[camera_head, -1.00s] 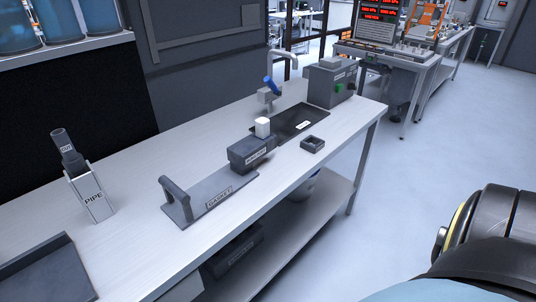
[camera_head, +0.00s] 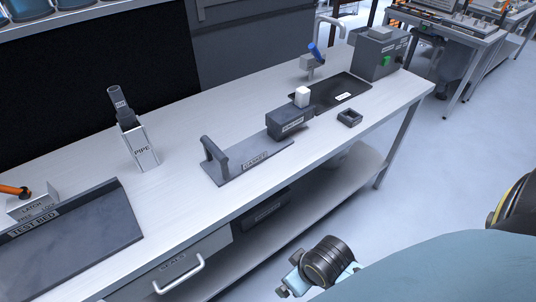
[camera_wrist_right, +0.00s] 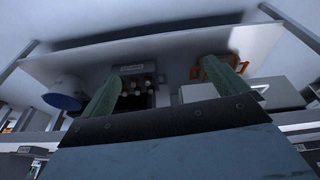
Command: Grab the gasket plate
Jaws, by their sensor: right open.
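The gasket plate (camera_head: 246,164) is a flat dark grey plate labelled GASKET, lying on the long light bench in the head view. An upright handle (camera_head: 212,157) stands at its left end. A dark labelled block (camera_head: 289,122) with a white cube on top stands at its right end; I cannot tell whether it rests on the plate. My right gripper (camera_wrist_right: 163,88) shows in the right wrist view, its two greenish fingers wide apart with nothing between them. The gasket plate cannot be made out in that view. My left gripper is not in view.
A pipe holder (camera_head: 142,148) stands left of the plate, and a test bed (camera_head: 75,232) with an orange-handled latch lies further left. A small square dark tray (camera_head: 349,117), a black mat (camera_head: 335,91) and a grey box (camera_head: 377,52) lie right. The bench front near the plate is clear.

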